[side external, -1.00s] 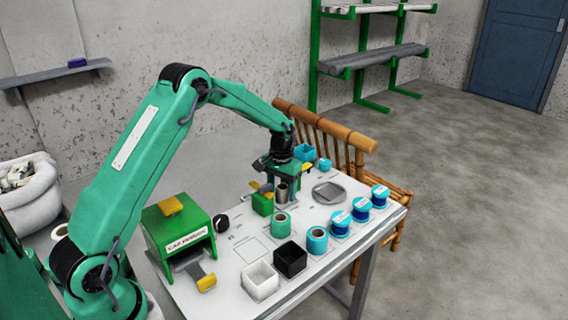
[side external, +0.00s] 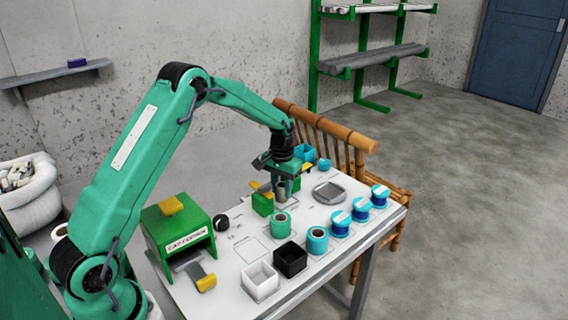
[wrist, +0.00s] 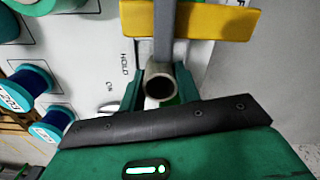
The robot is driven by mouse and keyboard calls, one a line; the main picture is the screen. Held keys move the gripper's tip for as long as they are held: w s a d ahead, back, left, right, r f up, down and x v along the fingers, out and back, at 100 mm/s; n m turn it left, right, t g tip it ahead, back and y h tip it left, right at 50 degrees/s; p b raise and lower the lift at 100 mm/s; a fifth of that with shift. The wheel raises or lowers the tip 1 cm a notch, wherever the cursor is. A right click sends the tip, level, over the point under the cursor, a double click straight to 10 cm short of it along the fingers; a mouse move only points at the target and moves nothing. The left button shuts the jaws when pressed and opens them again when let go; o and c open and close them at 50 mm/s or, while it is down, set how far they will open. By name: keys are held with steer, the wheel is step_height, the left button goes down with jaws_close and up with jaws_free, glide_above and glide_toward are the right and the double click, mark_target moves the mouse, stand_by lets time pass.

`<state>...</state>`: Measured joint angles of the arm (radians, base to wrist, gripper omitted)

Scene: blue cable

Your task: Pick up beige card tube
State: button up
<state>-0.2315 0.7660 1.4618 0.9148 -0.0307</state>
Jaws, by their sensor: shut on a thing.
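The beige card tube (side external: 282,190) is upright between the fingers of my gripper (side external: 286,186), over the far middle of the white table. My gripper is shut on it. In the wrist view the tube's round open end (wrist: 159,84) faces the camera, with the green fingers of my gripper (wrist: 158,90) on both sides of it. The fingers hide part of the tube in the side view. The tube's lower end seems a little above the table, over a marked outline.
A grey round dish (side external: 328,193) is to the right. Black (side external: 290,260) and white (side external: 260,281) boxes and blue spools line the front edge.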

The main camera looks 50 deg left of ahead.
mark_target(283, 186)
steer(key=r, duration=0.4)
steer(key=shift+d, duration=0.3)
steer(key=s+d+r, duration=0.3)
steer(key=d+r, duration=0.3)
steer(key=d, duration=0.4)
steer(key=shift+s+d+r, duration=0.25)
steer(key=shift+d+r, duration=0.05)
